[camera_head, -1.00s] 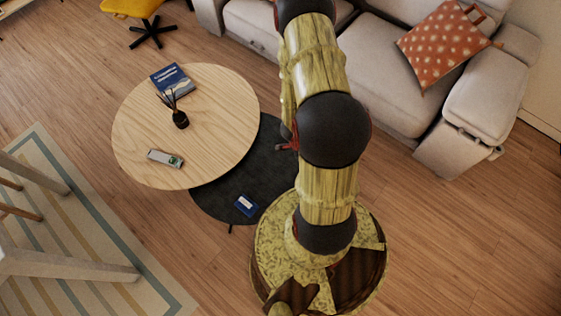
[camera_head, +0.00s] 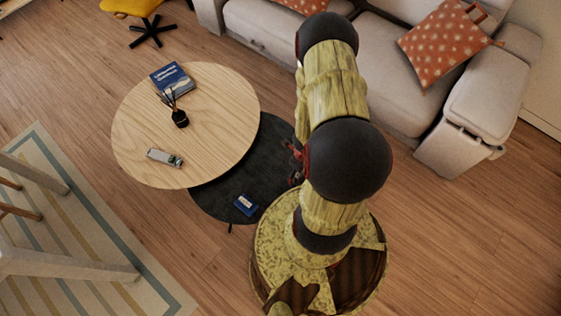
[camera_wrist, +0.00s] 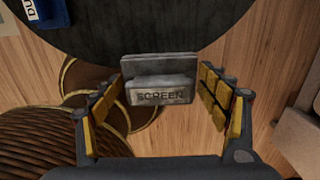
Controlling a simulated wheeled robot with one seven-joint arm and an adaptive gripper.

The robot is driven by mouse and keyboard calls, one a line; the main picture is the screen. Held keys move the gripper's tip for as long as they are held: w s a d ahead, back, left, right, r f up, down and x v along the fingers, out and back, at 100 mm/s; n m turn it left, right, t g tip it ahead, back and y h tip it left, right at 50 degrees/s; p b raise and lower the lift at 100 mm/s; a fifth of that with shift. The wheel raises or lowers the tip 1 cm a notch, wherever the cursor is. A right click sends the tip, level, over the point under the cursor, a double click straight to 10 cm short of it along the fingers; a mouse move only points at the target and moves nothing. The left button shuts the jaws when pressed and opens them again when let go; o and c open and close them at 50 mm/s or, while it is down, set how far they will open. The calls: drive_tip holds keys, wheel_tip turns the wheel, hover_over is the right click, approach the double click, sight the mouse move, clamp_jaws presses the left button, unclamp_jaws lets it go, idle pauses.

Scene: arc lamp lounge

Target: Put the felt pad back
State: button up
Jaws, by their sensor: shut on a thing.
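My gripper (camera_wrist: 163,82) is shut on a grey felt pad (camera_wrist: 160,66), a flat block with a raised front part reading "SCREEN". The pad lies between the yellow-padded fingers in the wrist view. Behind it in that view is the dark round lower tabletop (camera_wrist: 150,25), with wood floor beyond its edge. In the head view, part of my gripper shows as red and dark pieces beside my arm, near the right edge of the dark tabletop (camera_head: 225,195). The pad itself is hidden there by my arm.
A blue packet (camera_head: 246,204) lies on the dark tabletop. The higher light-wood table (camera_head: 215,130) overlaps it and carries a book (camera_head: 171,78), a reed diffuser (camera_head: 180,118) and a small grey-green item (camera_head: 164,158). A sofa (camera_head: 385,85) stands behind my arm. Floor at right is clear.

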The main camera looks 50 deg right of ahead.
drive_tip(key=w+f, duration=0.3)
drive_tip(key=w, duration=0.4)
drive_tip(key=b, duration=0.2)
hover_over(280, 168)
wheel_tip(280, 168, down, 6)
drive_tip(key=shift+s+d+r, duration=0.1)
drive_tip(key=shift+s+d, duration=0.05)
drive_tip(key=shift+w+f+b, duration=0.2)
drive_tip(key=shift+f+b, duration=1.2)
drive_tip(key=shift+f, duration=0.5)
drive_tip(key=shift+c, duration=0.4)
drive_tip(key=shift+r, duration=0.1)
drive_tip(key=shift+c, duration=0.6)
drive_tip(key=o, duration=1.2)
